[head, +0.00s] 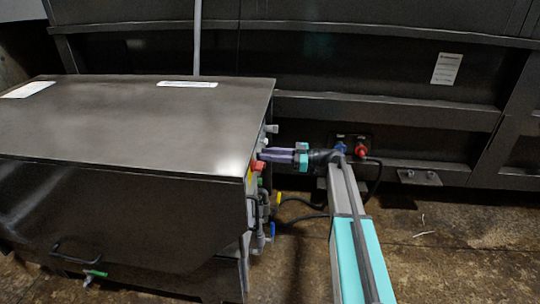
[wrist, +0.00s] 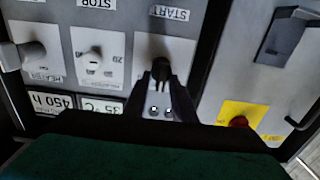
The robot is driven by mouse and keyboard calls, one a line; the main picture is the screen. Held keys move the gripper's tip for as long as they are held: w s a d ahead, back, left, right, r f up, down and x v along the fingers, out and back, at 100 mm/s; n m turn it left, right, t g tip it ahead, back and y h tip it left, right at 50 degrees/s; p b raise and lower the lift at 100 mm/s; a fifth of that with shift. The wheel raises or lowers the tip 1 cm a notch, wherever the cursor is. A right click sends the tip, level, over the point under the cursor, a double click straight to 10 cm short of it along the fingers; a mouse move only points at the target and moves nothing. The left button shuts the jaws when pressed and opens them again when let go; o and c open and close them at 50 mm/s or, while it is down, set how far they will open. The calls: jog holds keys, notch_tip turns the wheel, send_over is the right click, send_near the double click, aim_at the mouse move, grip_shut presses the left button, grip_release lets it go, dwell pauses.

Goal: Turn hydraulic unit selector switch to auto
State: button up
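The hydraulic unit is a dark metal box (head: 120,130) at the left in the head view. Its control side faces right and shows only edge-on there. In the wrist view its grey panel (wrist: 125,18) carries START and STOP labels, upside down. My gripper (wrist: 161,68) points at the plate below the START label. Its dark fingertips are close together over a dark, knob-like shape (wrist: 160,46), and they partly hide it. I cannot tell whether they grip it. In the head view my gripper (head: 262,155) reaches left to the panel side. The AUTO marking is not readable.
In the wrist view, a grey selector (wrist: 32,54) and a white dial plate (wrist: 95,58) lie to the left. A red button on a yellow plate (wrist: 240,120) and a dark handle (wrist: 290,32) lie to the right. Hoses (head: 300,203) hang beside the box in the head view.

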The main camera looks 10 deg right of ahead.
jog(key=c, duration=0.4)
jog(key=shift+m, duration=0.5)
jog(key=m, duration=0.2)
jog(key=m+p, duration=0.1)
jog(key=m, duration=0.1)
jog(key=shift+w+d, duration=0.15)
jog(key=shift+w, duration=0.15)
jog(key=shift+w+f+m+p, duration=0.15)
jog(key=shift+m+p, duration=0.25)
jog(key=shift+m, duration=0.6)
jog(key=shift+w+f+m+p, duration=0.1)
jog(key=shift+m+p, duration=0.3)
jog(key=shift+m, duration=0.6)
jog(key=shift+s, duration=0.1)
jog(key=o, duration=0.7)
